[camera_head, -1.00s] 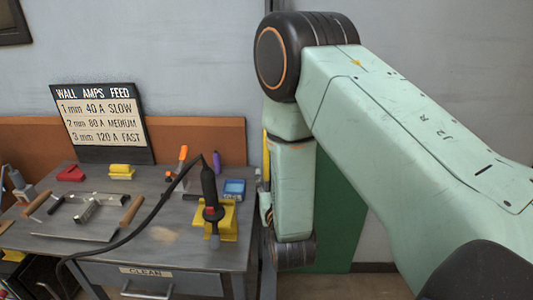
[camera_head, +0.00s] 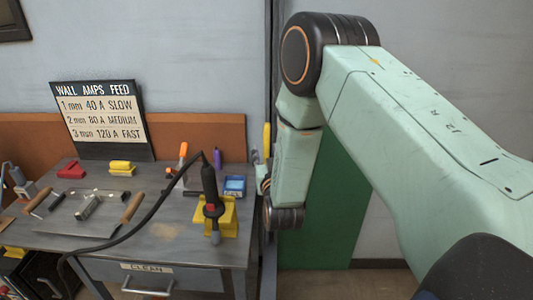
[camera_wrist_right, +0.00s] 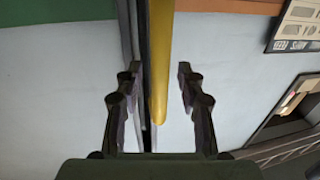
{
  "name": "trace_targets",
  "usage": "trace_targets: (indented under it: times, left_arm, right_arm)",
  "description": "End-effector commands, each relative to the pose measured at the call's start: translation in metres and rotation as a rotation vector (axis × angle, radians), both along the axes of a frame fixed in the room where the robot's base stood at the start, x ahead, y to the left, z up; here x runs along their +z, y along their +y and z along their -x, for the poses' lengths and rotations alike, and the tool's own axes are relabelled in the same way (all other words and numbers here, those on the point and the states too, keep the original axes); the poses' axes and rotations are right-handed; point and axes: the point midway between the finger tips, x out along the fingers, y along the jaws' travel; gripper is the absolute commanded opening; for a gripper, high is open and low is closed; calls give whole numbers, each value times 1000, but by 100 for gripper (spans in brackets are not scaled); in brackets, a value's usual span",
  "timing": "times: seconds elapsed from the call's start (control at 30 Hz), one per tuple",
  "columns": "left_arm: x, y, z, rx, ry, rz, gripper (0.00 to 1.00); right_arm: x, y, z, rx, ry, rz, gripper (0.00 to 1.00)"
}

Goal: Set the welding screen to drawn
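The welding screen is a green panel (camera_head: 335,200) behind my right arm, next to a dark upright post (camera_head: 270,60). A yellow bar, seemingly its handle, (camera_head: 266,137) shows beside the post in the head view. In the right wrist view the yellow bar (camera_wrist_right: 160,55) runs down between the fingers of my right gripper (camera_wrist_right: 158,78). The fingers are open, with a gap on both sides of the bar. In the head view my right gripper (camera_head: 262,168) is partly hidden by its wrist. My left gripper is not in view.
A grey workbench (camera_head: 75,244) stands at left, holding a welding torch (camera_head: 210,188) on a yellow stand, a blue box (camera_head: 235,186) and several tools. A sign (camera_head: 102,118) leans at its back. The bench's right edge is close to my right gripper.

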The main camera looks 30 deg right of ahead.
Motion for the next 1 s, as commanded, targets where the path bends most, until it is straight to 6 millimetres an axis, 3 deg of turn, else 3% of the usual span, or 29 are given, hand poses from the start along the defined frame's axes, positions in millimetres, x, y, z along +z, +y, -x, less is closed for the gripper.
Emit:
trace_targets:
  times: [0.07,0.53,1.0]
  left_arm:
    - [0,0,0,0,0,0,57]
    - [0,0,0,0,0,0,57]
    - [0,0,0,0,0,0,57]
  right_arm:
    - [0,0,0,0,0,0,39]
    - [0,0,0,0,0,0,0]
    - [0,0,0,0,-1,0,0]
